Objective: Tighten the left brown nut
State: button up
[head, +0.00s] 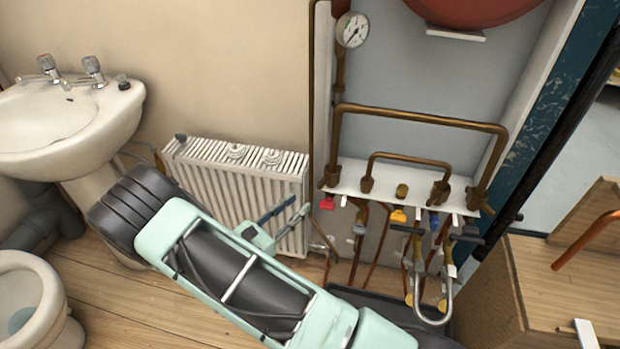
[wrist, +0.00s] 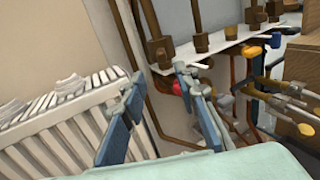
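Several brown nuts stand in a row on a white shelf (head: 420,199) below the copper pipes. The leftmost brown nut (head: 331,176) is at the foot of the large pipe loop. Another brown nut (head: 367,184) is at the left foot of the small loop. In the wrist view the leftmost nut (wrist: 160,52) is upper centre, and the small-loop nut (wrist: 201,42) is to its right. I cannot tell which one the task calls left. My gripper (head: 300,207) is open and empty, left of the shelf and in front of the radiator. Its blue fingers (wrist: 158,80) are apart, touching no nut.
A white radiator (head: 235,185) stands behind my gripper. Red (head: 327,203) and yellow (head: 398,215) valve handles hang under the shelf. Grey curved hoses (head: 431,318) and a wooden box (head: 495,300) are to the right. A sink (head: 95,120) is at left.

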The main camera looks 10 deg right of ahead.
aim_at(318, 188)
jog(key=b+x, duration=0.1)
jog(key=x, duration=0.9)
jog(key=shift+w+d+f+b, duration=0.1)
jog(key=shift+d+f+b, duration=0.05)
jog(key=shift+d+b, duration=0.25)
